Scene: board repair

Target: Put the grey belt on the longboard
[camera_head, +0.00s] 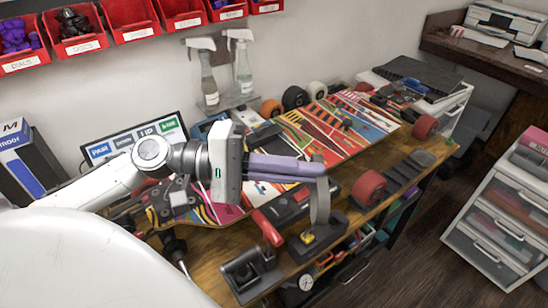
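My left gripper (322,168) has long purple fingers and reaches in over the workbench from the left. Its fingers look closed together on the grey belt (320,203), a thin band hanging down from the fingertips. The belt's lower end is just above or in front of a dark holder with a yellow part (307,238); I cannot tell if they touch. The longboard (205,208), with a colourful underside and dark truck parts, lies on the bench under my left arm, which hides much of it. My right gripper is not in view.
A red wheel (369,188) and black trays are on the bench's right. Spray bottles (208,80) stand at the back. A white drawer unit (500,215) stands on the right, past clear floor.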

